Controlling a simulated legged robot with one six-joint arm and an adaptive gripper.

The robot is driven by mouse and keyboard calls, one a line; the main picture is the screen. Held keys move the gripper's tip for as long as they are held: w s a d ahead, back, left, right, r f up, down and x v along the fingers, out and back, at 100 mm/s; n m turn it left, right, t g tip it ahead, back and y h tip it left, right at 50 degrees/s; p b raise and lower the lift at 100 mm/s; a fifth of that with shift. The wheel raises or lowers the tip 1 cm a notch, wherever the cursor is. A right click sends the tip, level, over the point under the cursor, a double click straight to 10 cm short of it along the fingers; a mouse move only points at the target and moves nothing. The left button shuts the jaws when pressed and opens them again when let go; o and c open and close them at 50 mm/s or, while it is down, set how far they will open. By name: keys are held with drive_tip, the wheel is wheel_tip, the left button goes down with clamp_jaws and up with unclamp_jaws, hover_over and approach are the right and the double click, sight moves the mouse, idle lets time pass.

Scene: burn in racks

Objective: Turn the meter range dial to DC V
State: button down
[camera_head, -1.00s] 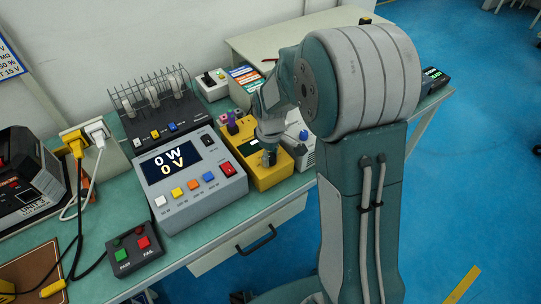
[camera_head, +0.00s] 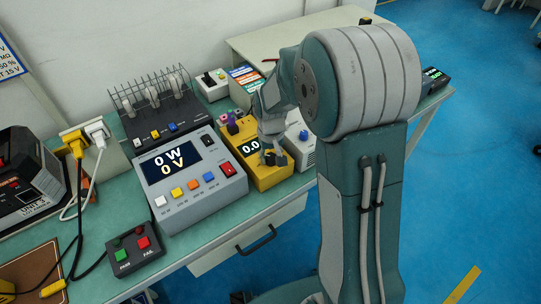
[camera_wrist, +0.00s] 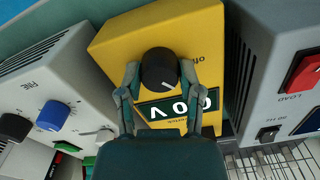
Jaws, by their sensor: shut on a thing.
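The yellow meter (camera_head: 262,178) stands on the bench; it also fills the middle of the wrist view (camera_wrist: 140,32). Its display (camera_head: 250,147) is lit with white digits, partly covered by my gripper in the head view. In the wrist view the display (camera_wrist: 168,109) appears upside down and shows zeros and a V. The black range dial (camera_wrist: 159,66) has a white pointer mark slanting toward the display. My gripper (camera_wrist: 160,72) is shut on the dial, one finger on each side. The label at its right reads "Off"; other range labels are hidden or too small. My gripper (camera_head: 272,157) reaches down from above.
A grey power unit (camera_head: 190,185) with a screen and coloured buttons stands left of the meter. A grey-white box with a blue knob (camera_head: 303,135) stands close on its right.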

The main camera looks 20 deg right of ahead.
sight(270, 156)
drive_tip(key=shift+s+f+m, duration=0.1)
drive_tip(key=shift+f+m, duration=0.05)
drive_tip(key=shift+m, duration=0.95)
drive_tip(key=shift+c, duration=1.3)
unclamp_jaws()
drive_tip(key=shift+r, duration=0.3)
wheel_tip(270, 156, up, 11)
drive_tip(key=shift+r, duration=0.2)
